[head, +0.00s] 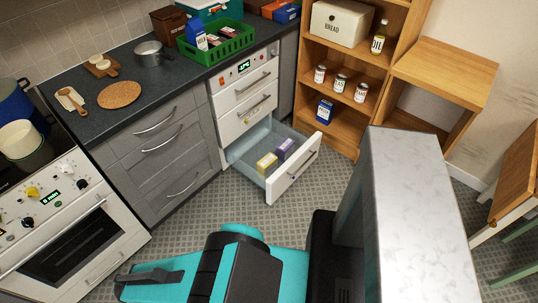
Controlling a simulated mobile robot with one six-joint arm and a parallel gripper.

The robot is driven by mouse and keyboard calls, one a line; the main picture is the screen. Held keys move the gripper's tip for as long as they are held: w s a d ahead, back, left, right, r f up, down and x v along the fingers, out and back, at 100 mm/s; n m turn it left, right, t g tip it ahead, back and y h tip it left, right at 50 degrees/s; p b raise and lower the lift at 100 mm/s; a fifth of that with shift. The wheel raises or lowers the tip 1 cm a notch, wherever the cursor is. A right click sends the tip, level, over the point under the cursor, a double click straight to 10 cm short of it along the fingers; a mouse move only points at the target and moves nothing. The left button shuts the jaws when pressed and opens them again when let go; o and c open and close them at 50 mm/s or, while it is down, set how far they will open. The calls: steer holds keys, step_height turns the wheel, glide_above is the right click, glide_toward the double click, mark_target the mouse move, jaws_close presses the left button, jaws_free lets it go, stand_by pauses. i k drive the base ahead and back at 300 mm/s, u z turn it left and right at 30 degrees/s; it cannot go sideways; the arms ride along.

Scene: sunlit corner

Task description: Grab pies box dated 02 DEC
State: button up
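The bottom drawer (292,178) of the white freezer is pulled out. Inside it a yellow box (267,163) and a purple box (286,149) stand side by side, with pale labels on top. Their print is too small to read, so I cannot tell which holds pies or bears 02 DEC. My teal arm crosses the bottom of the view. What looks like my gripper (150,277) is at its left end, in front of the grey cabinets and well away from the drawer. Its fingers cannot be made out.
The freezer (243,90) has a lit display and closed upper drawers. A green crate (232,46) with cartons stands on the counter. A wooden shelf (340,100) with jars and a blue box (325,110) is right of the drawer. An oven (75,225) is at left. Tiled floor between is clear.

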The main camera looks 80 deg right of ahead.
mark_target(286, 148)
steer(key=z, duration=0.1)
steer(key=k, duration=0.25)
steer(key=u, duration=2.2)
steer(key=k, duration=2.35)
steer(key=z, duration=0.05)
